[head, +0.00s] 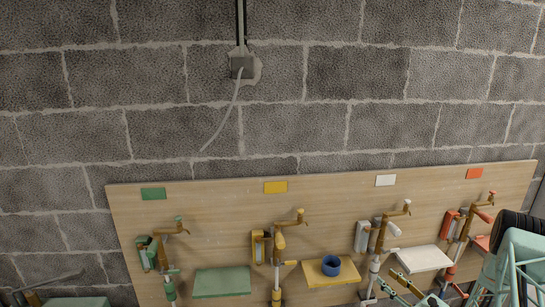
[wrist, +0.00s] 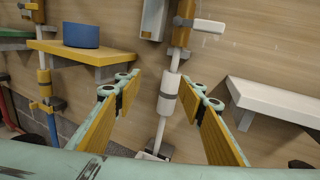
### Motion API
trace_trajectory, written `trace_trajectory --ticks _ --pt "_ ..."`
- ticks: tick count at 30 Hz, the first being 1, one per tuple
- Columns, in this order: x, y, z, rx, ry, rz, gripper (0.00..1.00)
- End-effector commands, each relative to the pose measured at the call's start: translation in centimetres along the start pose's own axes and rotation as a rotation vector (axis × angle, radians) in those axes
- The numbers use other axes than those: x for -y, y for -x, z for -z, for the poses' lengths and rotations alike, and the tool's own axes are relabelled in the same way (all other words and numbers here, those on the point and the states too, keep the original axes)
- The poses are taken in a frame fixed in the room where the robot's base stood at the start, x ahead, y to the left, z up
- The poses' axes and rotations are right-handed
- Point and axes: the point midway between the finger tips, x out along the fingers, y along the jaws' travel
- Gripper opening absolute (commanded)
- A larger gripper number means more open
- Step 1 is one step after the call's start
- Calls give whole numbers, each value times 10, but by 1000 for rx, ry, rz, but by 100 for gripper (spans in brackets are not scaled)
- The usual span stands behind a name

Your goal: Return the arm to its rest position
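My gripper (wrist: 162,92) is open in the wrist view, its two yellow-padded fingers spread wide with nothing held between them. A white-collared pipe (wrist: 168,95) shows in the gap behind the fingers; I see no contact with it. In the head view, my pale green arm is at the lower right, and my gripper (head: 398,285) shows small near the white station. A blue ring-shaped reel (head: 331,265) sits on the yellow shelf (head: 346,277); it also shows in the wrist view (wrist: 81,35), left of my fingers.
A wooden board (head: 225,205) on the block wall carries green, yellow, white and red stations with taps and pipes. The green shelf (head: 222,282) and white shelf (head: 423,258) look empty. The white shelf (wrist: 278,100) is close to the right finger.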

Motion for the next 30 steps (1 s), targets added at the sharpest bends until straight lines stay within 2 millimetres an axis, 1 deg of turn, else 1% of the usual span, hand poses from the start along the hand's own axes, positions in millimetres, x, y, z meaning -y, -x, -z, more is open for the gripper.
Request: trace_trajectory --ticks 1,12,21,30 --pt "-4 -6 -13 0 10 -22 37" --pt "-46 -38 -91 -7 82 -181 37" --pt "-85 -54 -151 -16 147 -307 37" --pt "-128 -63 -207 -29 216 -431 37"
